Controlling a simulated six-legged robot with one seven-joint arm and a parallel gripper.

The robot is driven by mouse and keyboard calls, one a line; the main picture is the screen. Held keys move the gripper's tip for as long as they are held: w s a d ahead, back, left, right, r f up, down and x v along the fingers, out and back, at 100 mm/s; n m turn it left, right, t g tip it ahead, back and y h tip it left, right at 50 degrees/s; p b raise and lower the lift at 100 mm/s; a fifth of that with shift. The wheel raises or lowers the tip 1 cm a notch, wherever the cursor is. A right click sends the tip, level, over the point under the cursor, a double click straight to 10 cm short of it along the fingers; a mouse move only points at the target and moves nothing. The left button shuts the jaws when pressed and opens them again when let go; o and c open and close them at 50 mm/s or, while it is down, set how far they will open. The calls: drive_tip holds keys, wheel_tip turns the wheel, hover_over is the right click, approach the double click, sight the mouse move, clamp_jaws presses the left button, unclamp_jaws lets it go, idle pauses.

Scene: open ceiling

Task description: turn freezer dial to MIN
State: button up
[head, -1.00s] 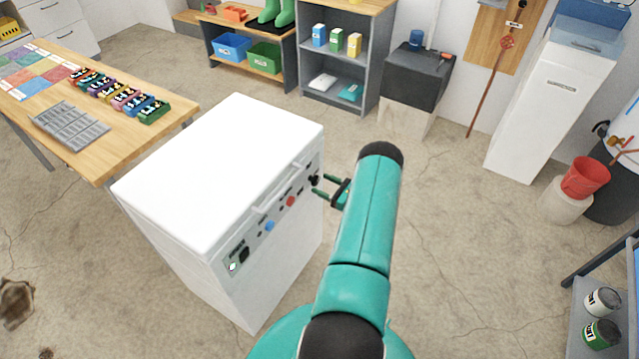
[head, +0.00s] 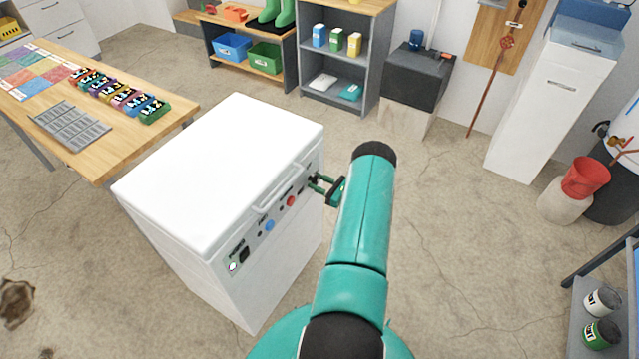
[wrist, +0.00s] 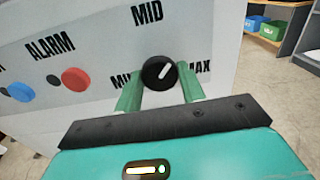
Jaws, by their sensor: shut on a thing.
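The white chest freezer (head: 225,165) stands left of my arm, its control panel facing me. In the wrist view the round black freezer dial (wrist: 159,73) has a white pointer line slanting up and right, between MID (wrist: 147,14) and MAX (wrist: 199,67). The MIN label is at the dial's left, partly covered by a finger. My gripper (wrist: 160,88) is shut on the dial, with one green finger on each side. In the head view my gripper (head: 316,184) reaches the panel's right end, and the fingers hide much of the dial.
A red button (wrist: 75,79) under ALARM and a blue button (wrist: 21,92) sit left of the dial. The freezer's lid handle (head: 282,188) runs above the panel. A wooden table (head: 110,150) stands behind left. Floor right of my arm is clear.

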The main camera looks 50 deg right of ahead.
drive_tip(key=shift+n, duration=0.4)
drive_tip(key=n, duration=0.3)
drive_tip(key=shift+d+n, duration=0.1)
drive_tip(key=shift+n, duration=0.2)
drive_tip(key=n, duration=0.3)
drive_tip(key=shift+n, duration=0.3)
drive_tip(key=n, duration=0.3)
drive_tip(key=shift+n, duration=0.4)
drive_tip(key=n, duration=0.3)
drive_tip(key=shift+n, duration=0.3)
drive_tip(key=n, duration=0.6)
drive_tip(key=shift+d+r, duration=0.1)
drive_tip(key=shift+r, duration=0.05)
drive_tip(key=n, duration=0.7)
